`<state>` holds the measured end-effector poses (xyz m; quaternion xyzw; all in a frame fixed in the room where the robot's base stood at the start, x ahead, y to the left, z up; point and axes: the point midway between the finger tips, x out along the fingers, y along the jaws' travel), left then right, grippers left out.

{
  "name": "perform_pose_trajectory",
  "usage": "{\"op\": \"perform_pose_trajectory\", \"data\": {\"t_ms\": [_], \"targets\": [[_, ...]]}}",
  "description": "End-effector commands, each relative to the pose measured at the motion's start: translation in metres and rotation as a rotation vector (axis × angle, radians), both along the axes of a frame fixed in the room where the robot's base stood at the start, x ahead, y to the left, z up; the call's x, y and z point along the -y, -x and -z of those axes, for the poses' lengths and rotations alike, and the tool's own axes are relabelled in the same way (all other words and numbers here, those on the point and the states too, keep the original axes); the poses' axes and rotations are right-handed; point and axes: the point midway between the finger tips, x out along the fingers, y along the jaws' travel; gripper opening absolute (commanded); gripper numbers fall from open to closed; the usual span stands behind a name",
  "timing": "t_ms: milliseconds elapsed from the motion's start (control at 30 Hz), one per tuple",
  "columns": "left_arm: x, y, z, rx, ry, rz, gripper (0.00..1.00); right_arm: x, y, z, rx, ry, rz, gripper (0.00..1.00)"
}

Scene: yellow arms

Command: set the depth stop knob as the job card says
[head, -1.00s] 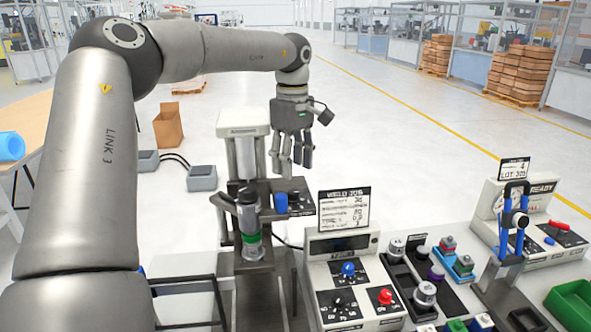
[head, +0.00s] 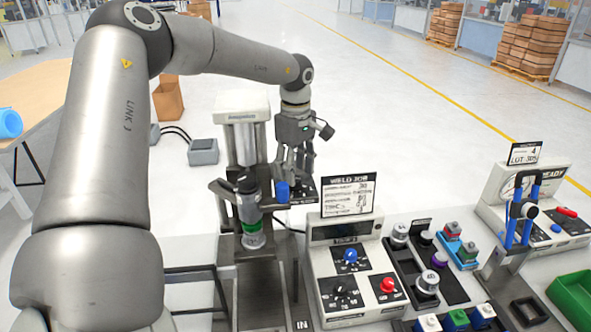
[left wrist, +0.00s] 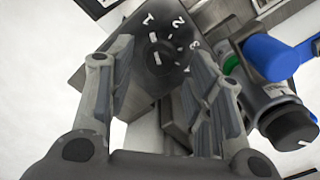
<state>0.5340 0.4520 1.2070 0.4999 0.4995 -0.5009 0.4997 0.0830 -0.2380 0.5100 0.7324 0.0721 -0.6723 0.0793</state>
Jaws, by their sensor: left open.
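The dark depth stop knob (left wrist: 163,58) sits on a black plate marked with numbers, between my fingers in the left wrist view. Its exact setting is hard to read. In the head view this plate (head: 304,191) juts from the press (head: 240,108), partly hidden by my fingers. My left gripper (head: 296,174) is open and points down just above the plate; its fingers (left wrist: 160,78) stand on either side of the knob, contact unclear. The job card (head: 348,196), headed WELD JOB, stands on the control box; its lines are too small to read surely. My right gripper is not in view.
A blue-tipped lever (head: 283,191) stands close beside the plate; its blue part (left wrist: 278,57) is right of my fingers in the left wrist view. A control box (head: 340,260) with blue and red knobs and a tray of parts (head: 455,292) stand to the right.

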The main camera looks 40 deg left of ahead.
Motion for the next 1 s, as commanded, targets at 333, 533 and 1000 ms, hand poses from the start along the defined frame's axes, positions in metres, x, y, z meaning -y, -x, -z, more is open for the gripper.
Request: {"op": "perform_pose_trajectory", "data": {"t_ms": [333,533,1000], "targets": [[0.0,0.0,0.023,0.001,-0.001,-0.001,0.47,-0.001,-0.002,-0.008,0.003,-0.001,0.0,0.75],[0.0,0.0,0.023,0.001,-0.001,0.0,0.45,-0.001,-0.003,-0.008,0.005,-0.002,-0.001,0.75],[0.0,0.0,0.023,0.001,0.0,0.003,0.01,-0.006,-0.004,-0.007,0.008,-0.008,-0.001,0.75]]}}
